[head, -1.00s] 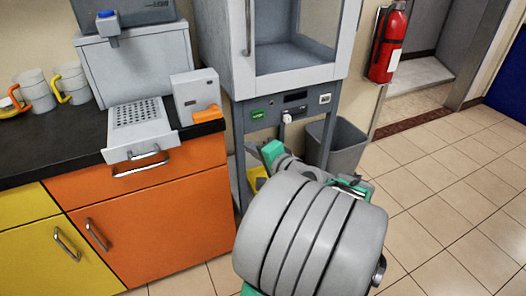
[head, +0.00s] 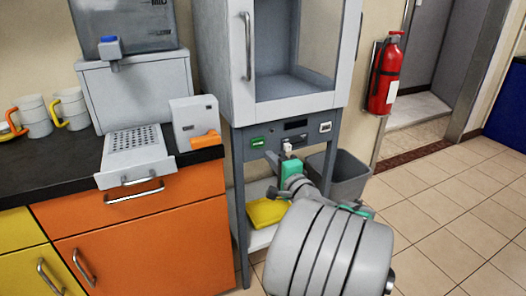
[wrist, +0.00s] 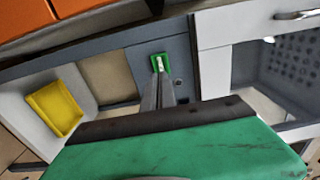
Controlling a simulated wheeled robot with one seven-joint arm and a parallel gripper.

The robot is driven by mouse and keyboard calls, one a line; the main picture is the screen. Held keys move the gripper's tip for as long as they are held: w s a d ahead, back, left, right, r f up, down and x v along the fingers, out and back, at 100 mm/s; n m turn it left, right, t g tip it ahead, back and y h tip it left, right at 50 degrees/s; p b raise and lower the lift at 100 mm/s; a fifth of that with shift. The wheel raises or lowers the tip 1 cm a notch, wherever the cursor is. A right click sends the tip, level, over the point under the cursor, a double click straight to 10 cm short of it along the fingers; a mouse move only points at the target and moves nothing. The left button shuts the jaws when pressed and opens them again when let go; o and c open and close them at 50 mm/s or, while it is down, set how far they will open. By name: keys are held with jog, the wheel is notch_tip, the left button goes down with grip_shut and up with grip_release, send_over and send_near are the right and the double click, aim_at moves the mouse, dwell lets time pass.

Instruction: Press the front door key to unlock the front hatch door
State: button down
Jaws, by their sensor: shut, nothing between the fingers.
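The hatch cabinet (head: 330,103) stands on a grey frame, its glazed front door with a vertical handle (head: 248,46). The panel below it carries a green key (head: 257,142), a dark display (head: 295,124), a small white part below the display (head: 287,146) and a white key (head: 325,127). I cannot read which is the front door key. My gripper (head: 287,158) is just below the white part in the head view. In the wrist view my shut, empty fingers (wrist: 160,82) line up with the green key (wrist: 160,62). I cannot tell whether they touch anything.
A yellow tray (head: 267,212) lies on the shelf under the panel. A grey bin (head: 348,178) stands right of the frame. The orange counter unit (head: 150,235) is close on the left. A fire extinguisher (head: 386,75) hangs at right; the tiled floor there is clear.

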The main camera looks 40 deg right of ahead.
aim_at(258, 143)
jog(key=b+x, duration=0.1)
jog(key=x, duration=0.4)
jog(key=shift+w+d, duration=0.1)
jog(key=shift+w, duration=0.3)
jog(key=shift+w+d, duration=0.1)
jog(key=shift+w, duration=0.15)
